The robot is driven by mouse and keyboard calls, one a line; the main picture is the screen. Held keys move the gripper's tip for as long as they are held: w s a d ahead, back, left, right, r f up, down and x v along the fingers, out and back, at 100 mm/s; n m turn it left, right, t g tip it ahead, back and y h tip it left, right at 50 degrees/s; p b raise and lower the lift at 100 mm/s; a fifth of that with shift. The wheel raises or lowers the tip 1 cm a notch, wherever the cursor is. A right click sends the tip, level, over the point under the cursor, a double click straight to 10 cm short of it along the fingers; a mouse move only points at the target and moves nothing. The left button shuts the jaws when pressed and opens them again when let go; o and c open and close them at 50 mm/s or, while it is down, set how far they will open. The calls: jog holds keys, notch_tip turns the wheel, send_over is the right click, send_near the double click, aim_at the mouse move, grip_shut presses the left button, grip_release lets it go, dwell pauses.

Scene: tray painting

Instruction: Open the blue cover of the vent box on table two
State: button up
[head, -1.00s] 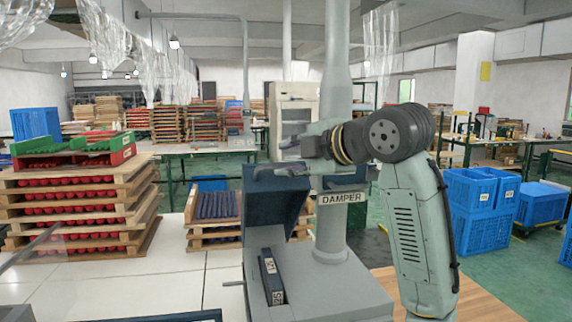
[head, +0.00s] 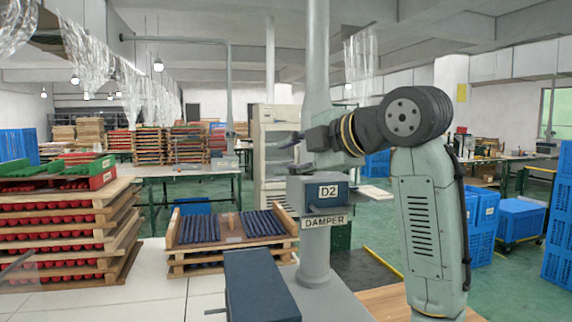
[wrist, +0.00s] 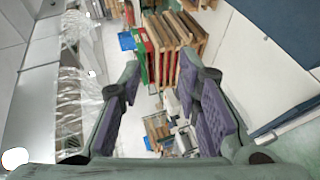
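The blue cover (head: 258,287) of the vent box lies down over the box at the bottom middle of the head view. It looks shut, with the inside of the box hidden. The grey vent box (head: 340,307) shows only in part beside the pillar. My gripper (head: 287,152) is above and behind the cover, well apart from it, pointing left. Its fingers are spread and empty, also in the wrist view (wrist: 160,78). A dark blue surface (wrist: 290,25) shows at the wrist view's upper right; I cannot tell what it belongs to.
A blue D2 damper box (head: 322,197) is on the grey pillar (head: 316,250), just below my gripper. Pallets with dark blue bars (head: 232,228) stand behind the cover. Stacked pallets with red parts (head: 65,240) stand at left.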

jog(key=shift+s+d+r, duration=0.2)
jog(key=shift+d+r, duration=0.05)
jog(key=shift+r, duration=0.1)
dwell(0.3)
